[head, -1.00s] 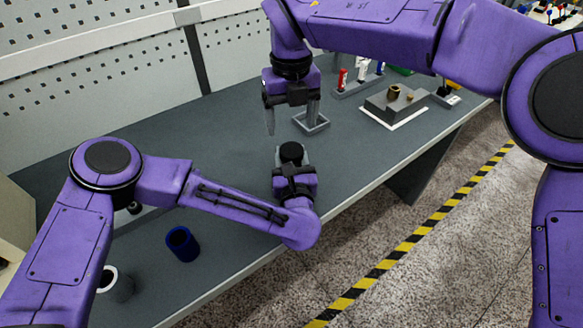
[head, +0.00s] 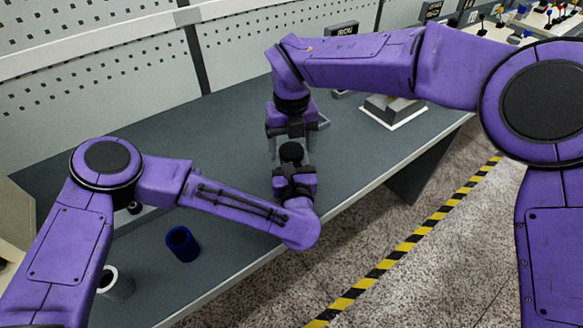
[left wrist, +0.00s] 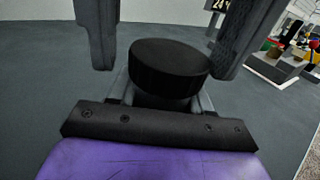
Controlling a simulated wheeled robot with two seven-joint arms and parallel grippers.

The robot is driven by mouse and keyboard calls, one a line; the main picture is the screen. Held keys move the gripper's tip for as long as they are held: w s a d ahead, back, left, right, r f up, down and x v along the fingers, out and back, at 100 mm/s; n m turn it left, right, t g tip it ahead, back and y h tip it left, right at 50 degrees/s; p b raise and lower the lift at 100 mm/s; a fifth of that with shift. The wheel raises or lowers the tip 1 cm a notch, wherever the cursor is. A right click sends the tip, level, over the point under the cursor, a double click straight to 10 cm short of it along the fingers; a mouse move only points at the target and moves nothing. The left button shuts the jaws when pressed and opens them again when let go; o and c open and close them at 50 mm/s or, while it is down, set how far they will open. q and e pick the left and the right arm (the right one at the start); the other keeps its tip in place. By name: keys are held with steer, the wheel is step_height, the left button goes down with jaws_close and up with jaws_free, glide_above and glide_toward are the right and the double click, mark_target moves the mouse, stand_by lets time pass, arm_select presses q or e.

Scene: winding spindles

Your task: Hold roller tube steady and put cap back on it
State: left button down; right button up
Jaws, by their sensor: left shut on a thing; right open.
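My left gripper (head: 292,166) is shut on the roller tube, which is mostly hidden between its fingers. A black round piece with a flat top (head: 291,152) shows above those fingers; I cannot tell whether it is the cap or the tube's own end. It fills the middle of the left wrist view (left wrist: 168,68). My right gripper (head: 290,145) is open, pointing down just beyond it. In the left wrist view the right gripper's two grey fingers (left wrist: 170,42) stand apart on either side of the black piece, with no clear contact.
A blue hollow cylinder (head: 182,243) and a white one with a dark opening (head: 117,283) stand at the near left of the table (head: 225,140). A grey fixture (head: 393,108) stands farther right. The table's middle left is clear.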

steer(key=c, duration=1.1)
steer(key=o, duration=1.2)
steer(key=shift+o, duration=0.2)
step_height(320, 180, up, 12)
